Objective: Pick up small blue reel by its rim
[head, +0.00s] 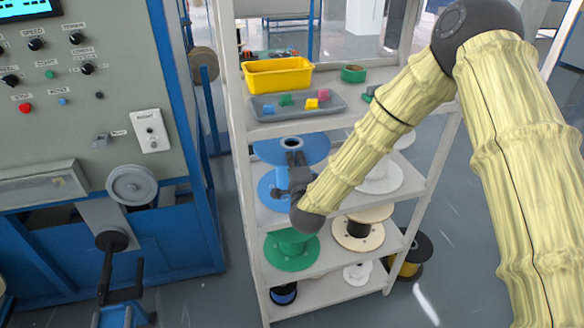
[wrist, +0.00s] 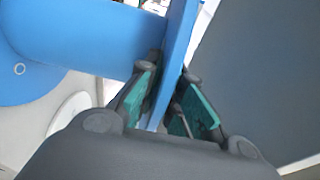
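The blue reel (head: 291,148) is on the middle shelf of the white rack, with its wide upper flange and hub in the head view. My gripper (head: 296,174) is in front of it and hides part of the hub and lower flange. In the wrist view the flange (wrist: 181,35) is seen edge-on and passes between the two green-padded fingers of my gripper (wrist: 172,78). The fingertips close in on both faces of the rim and look shut on it. The reel's hub (wrist: 85,35) extends to the left.
A yellow bin (head: 277,75) and a grey tray (head: 298,104) with small coloured blocks are on the top shelf. White reels (head: 380,178) stand to the right. A green reel (head: 291,251) and a tan-black reel (head: 358,233) are below. A control cabinet (head: 100,100) stands left.

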